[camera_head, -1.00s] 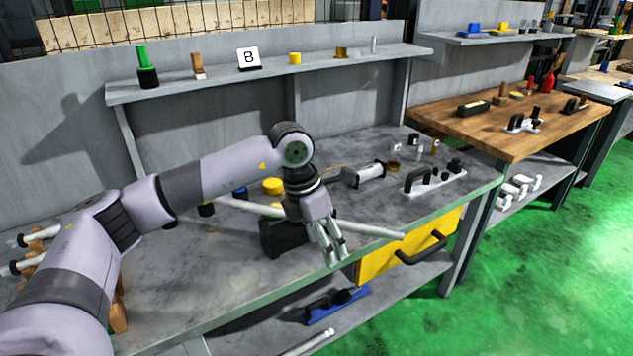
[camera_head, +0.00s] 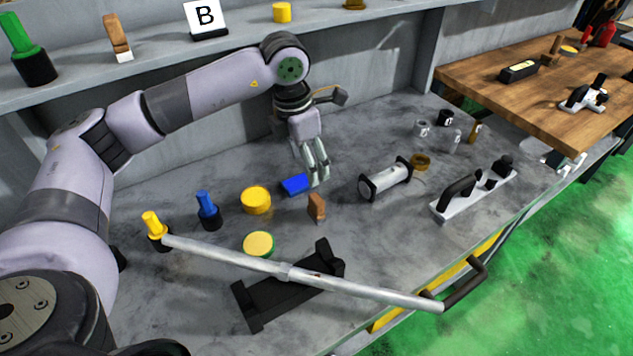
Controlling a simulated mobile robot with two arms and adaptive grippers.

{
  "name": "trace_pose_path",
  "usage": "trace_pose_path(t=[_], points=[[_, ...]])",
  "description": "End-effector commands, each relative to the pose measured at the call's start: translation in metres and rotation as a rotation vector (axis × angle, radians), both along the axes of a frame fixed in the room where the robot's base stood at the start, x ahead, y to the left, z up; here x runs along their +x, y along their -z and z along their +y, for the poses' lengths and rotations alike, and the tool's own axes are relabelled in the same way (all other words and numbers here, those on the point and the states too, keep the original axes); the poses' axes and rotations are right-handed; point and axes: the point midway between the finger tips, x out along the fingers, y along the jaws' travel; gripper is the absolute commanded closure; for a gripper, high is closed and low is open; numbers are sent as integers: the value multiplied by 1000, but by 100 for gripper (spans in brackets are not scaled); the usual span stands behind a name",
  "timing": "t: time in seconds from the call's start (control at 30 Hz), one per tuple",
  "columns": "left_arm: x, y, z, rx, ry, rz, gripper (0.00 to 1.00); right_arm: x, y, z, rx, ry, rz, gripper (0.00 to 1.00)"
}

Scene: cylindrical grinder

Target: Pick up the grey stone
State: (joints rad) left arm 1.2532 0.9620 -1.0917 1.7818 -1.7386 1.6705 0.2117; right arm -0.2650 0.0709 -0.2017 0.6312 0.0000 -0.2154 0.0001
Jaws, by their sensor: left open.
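My left gripper (camera_head: 317,175) hangs pointing down over the grey bench, with its fingers slightly apart and nothing seen between them. It is near a blue block (camera_head: 295,185) and a small brown block (camera_head: 317,206). I cannot surely tell which thing is the grey stone. A small grey cylinder-like piece (camera_head: 422,129) and another grey piece (camera_head: 454,140) stand at the right back of the bench, well right of the gripper and apart from it. My right gripper is not in view.
A long grey bar (camera_head: 350,288) lies across a black stand (camera_head: 290,290) in front. A metal cylinder with black ends (camera_head: 385,179) and a white rack (camera_head: 474,194) are to the right. Yellow discs (camera_head: 256,200) and blue (camera_head: 208,210) and yellow-topped pieces (camera_head: 153,228) stand left.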

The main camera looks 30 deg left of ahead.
Motion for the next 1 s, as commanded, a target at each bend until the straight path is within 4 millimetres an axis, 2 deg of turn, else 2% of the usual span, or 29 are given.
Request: trace_pose_path(t=[0.17, 0.33, 0.47, 0.63, 0.8, 1.0], points=[[1, 13, -1, 1, 0, 3, 35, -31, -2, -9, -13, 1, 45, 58], [5, 48, -4, 0, -1, 7, 35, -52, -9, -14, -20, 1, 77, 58], [9, 76, -7, 0, 0, 4, 35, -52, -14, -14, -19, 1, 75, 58], [13, 107, -9, 0, 0, 4, 35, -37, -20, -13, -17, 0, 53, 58], [15, 120, -10, -1, 0, 1, 35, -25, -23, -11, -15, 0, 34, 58], [20, 139, -12, -1, 0, 4, 35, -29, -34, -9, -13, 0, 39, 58]])
